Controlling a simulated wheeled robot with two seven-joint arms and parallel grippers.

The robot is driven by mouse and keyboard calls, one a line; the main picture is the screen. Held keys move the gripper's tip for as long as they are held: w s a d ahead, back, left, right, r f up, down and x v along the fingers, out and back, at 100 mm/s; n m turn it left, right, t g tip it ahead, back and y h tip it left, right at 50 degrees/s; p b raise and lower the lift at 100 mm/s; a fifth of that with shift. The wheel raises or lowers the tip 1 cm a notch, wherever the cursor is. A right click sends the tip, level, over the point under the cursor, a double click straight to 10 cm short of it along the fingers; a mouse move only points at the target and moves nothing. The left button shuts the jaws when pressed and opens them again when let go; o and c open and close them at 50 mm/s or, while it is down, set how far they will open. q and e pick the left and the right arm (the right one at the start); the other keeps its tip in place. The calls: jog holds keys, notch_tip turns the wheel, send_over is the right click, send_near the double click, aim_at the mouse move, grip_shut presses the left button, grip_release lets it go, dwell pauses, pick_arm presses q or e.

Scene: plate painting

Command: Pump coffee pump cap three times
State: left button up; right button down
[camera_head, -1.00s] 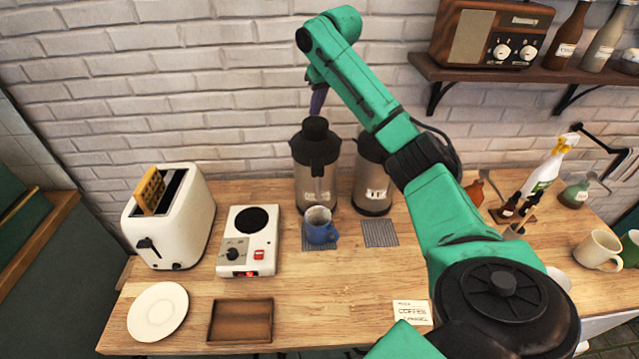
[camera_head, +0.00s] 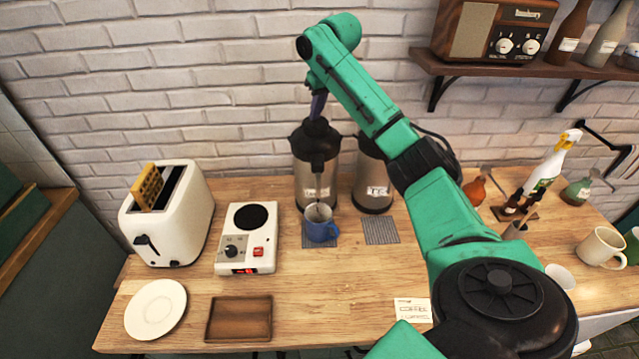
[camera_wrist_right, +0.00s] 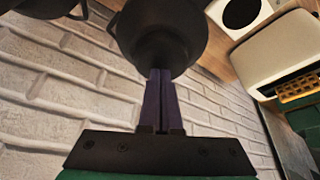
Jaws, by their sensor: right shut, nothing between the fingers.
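The coffee dispenser (camera_head: 308,185) is a steel pot with a black top. It stands against the wall at the middle of the table. Its black pump cap (camera_head: 315,130) also shows from above in the right wrist view (camera_wrist_right: 158,40). My right gripper (camera_head: 317,113) is shut and empty. It points down, with its purple fingertips (camera_wrist_right: 158,75) at the top of the cap, seemingly touching it. A blue mug (camera_head: 322,230) stands below the spout, with a thin dark streak above it that may be coffee. My left gripper is out of view.
A second dispenser (camera_head: 372,185) stands close on the right, partly behind my right arm. A hot plate (camera_head: 247,240) and a toaster (camera_head: 168,215) stand to the left. A shelf (camera_head: 500,68) with a radio is at the upper right. A wooden tray (camera_head: 239,338) lies in front.

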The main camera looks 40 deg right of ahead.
jog(key=shift+f+b, duration=0.6)
jog(key=shift+f, duration=0.75)
jog(key=shift+r, duration=0.15)
notch_tip(320, 180, up, 2)
jog(key=p, duration=0.3)
jog(key=shift+r, duration=1.45)
notch_tip(320, 180, up, 6)
